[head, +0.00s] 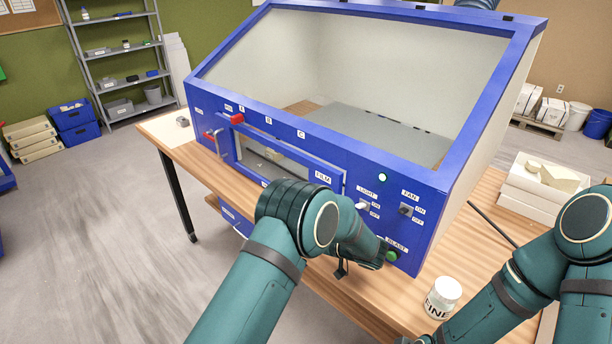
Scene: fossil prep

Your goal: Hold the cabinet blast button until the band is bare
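The blue blast cabinet (360,160) stands on a wooden table. Its green BLAST button (391,256) is low on the right of the front panel. The end of my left arm is right beside the button; contact or pressing cannot be told. My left gripper is mostly or wholly hidden behind that arm; a small dark part below it is unclear. A small pale piece (272,153) shows through the front opening; I cannot make out a band on it.
LIGHT (362,206) and FAN (405,209) switches sit above the button. A white jar (443,297) stands on the table at front right, near my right arm. White trays (540,190) with pale pieces are at right. A red knob (237,118) is at the panel's left.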

